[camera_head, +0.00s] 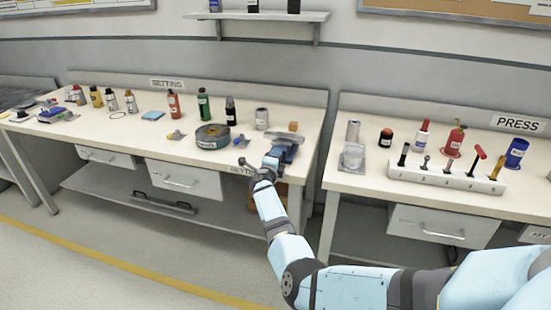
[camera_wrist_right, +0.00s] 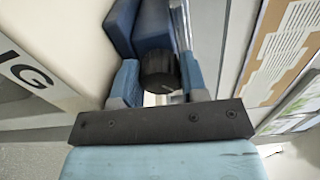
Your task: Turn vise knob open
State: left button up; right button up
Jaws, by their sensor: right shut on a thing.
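The blue vise (camera_head: 287,141) sits at the right front corner of the left workbench. In the right wrist view, the vise (camera_wrist_right: 152,22) lies straight ahead with its round black knob (camera_wrist_right: 158,72) facing the camera. My right gripper (camera_head: 270,163) reaches the vise from the front of the bench. In the right wrist view, the two light blue fingers of the gripper (camera_wrist_right: 160,82) stand on either side of the knob and are shut on it. The knob is hidden behind the gripper in the head view. My left gripper is not in view.
A round dark green tin (camera_head: 212,137), a grey cylinder (camera_head: 262,119) and a small wooden block (camera_head: 293,126) stand near the vise. Several bottles stand farther left. The right workbench (camera_head: 345,185) holds a white tool rack (camera_head: 445,177), beyond a narrow gap.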

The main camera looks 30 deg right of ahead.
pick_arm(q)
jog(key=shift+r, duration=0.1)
pick_arm(e)
jog(key=shift+d, duration=0.1)
jog(key=o, duration=0.7)
jog(key=shift+c, duration=0.2)
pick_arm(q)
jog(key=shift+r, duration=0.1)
pick_arm(e)
jog(key=shift+s, duration=0.1)
